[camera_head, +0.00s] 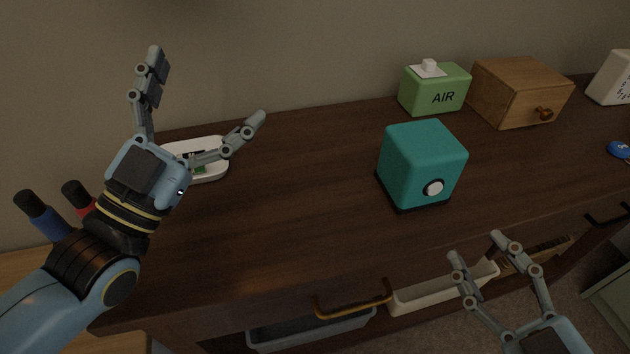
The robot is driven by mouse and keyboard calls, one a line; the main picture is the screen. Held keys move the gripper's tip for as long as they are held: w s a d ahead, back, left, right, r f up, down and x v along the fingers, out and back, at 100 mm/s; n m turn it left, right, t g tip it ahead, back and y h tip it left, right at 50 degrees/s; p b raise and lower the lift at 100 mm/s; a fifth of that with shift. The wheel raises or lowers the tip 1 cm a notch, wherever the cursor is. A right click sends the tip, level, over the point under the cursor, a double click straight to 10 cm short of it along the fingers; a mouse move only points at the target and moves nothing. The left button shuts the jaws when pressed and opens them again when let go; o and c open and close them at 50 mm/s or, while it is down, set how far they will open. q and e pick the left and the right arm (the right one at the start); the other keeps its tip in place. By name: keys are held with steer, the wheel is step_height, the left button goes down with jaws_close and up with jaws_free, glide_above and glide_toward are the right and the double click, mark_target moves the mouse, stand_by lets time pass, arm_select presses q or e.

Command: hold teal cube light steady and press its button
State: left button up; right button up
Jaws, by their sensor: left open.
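The teal cube light (415,158) stands upright on the dark wooden cabinet top, right of the middle. Its round white button (433,188) is on the face turned toward me. My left gripper (208,88) is open and empty above the left part of the cabinet top, well apart from the cube. My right gripper (477,247) is low in front of the cabinet's front edge, below and right of the cube. Its fingertips are a little apart with nothing seen between them, and it does not touch the cube.
A green AIR box (434,92), a wooden box with a knob (520,90) and a white object (612,78) stand behind. A blue round item (619,150) lies far right. A white tray (213,163) is behind my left gripper. The cabinet top (300,190) left of the cube is clear.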

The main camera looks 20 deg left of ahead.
arm_select(q)
steer(key=w+d+f+m+g+h, duration=0.15)
steer(key=d+m+h, duration=0.25)
steer(key=m, duration=0.6)
steer(key=w+d+f+m+g+h, duration=0.1)
steer(key=d+f+m+g+h, duration=0.3)
steer(key=m, duration=0.7)
steer(key=m+g+h, duration=0.3)
steer(key=m+g, duration=0.4)
steer(key=m, duration=1.1)
glide_toward(391, 170)
steer(key=shift+s+a, duration=0.25)
steer(key=shift+a, duration=0.15)
steer(key=shift+w+d+f, duration=0.1)
steer(key=shift+w+d, duration=0.05)
steer(key=shift+d, duration=0.1)
steer(key=x, duration=1)
steer(key=shift+c, duration=0.4)
steer(key=c, duration=0.9)
steer(key=shift+c, duration=0.5)
arm_select(e)
steer(key=shift+c, duration=0.6)
jaws_close()
